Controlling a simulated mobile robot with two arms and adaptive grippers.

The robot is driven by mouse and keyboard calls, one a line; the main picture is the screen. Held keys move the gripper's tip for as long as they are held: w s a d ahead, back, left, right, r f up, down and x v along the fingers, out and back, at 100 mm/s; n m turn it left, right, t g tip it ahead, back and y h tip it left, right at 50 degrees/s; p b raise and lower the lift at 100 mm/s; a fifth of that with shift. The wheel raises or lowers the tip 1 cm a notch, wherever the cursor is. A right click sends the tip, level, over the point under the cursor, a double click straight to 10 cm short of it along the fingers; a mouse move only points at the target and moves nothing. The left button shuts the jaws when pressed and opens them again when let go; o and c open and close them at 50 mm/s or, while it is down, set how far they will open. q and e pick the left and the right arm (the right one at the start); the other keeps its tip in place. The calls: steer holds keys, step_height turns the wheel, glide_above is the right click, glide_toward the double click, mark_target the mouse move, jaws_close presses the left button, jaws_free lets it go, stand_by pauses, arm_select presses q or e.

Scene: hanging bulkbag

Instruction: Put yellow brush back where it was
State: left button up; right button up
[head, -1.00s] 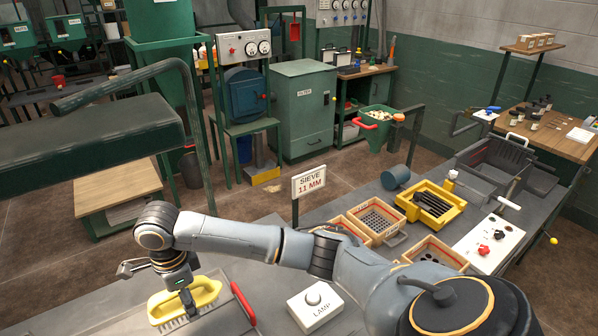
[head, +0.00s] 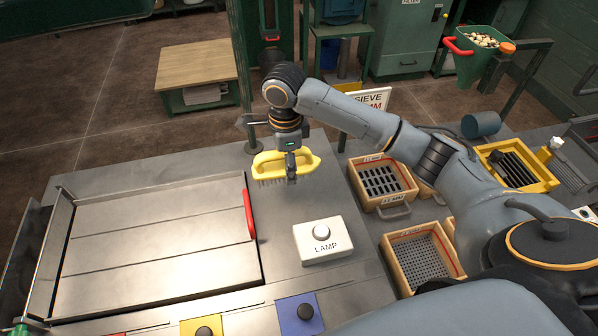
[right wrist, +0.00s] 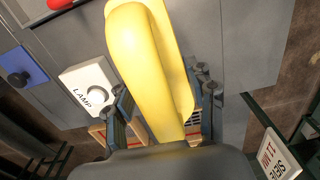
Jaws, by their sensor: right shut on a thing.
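The yellow brush (head: 268,163) has a loop handle and dark bristles pointing down. My right gripper (head: 291,168) is shut on the brush's handle and holds it over the grey bench, near its far edge and behind the white lamp box (head: 322,245). I cannot tell whether the bristles touch the bench. In the right wrist view the brush (right wrist: 145,65) fills the middle, between the fingers of the gripper (right wrist: 160,125). My left gripper is not in view.
A flat metal tray (head: 150,240) with a red handle (head: 249,214) lies to the left. Wooden sieve boxes (head: 383,182), a yellow rack (head: 515,165) and a sieve sign (head: 373,98) stand right. Blue (head: 300,314) and yellow (head: 201,328) button panels are in front.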

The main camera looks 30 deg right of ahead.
glide_above(298, 183)
steer(key=f, duration=0.4)
steer(key=shift+s+a+f+p, duration=0.2)
steer(key=shift+s+a+p, duration=0.1)
steer(key=shift+s+a, duration=0.1)
steer(key=shift+w+d+f, duration=0.2)
steer(key=shift+w+f, duration=0.1)
steer(key=shift+f, duration=0.2)
steer(key=f, duration=0.1)
steer(key=f+p, duration=0.1)
steer(key=f, duration=0.1)
steer(key=shift+w+d+f, duration=0.1)
steer(key=shift+d+f, duration=0.15)
steer(key=shift+f, duration=0.05)
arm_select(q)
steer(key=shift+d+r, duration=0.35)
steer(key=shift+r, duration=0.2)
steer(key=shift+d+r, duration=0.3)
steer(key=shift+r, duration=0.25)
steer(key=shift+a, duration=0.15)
arm_select(e)
steer(key=shift+a+f, duration=0.1)
steer(key=o, duration=1.1)
arm_select(q)
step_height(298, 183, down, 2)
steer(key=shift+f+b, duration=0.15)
steer(key=shift+b, duration=0.85)
arm_select(e)
step_height(298, 183, up, 12)
steer(key=shift+r, duration=0.15)
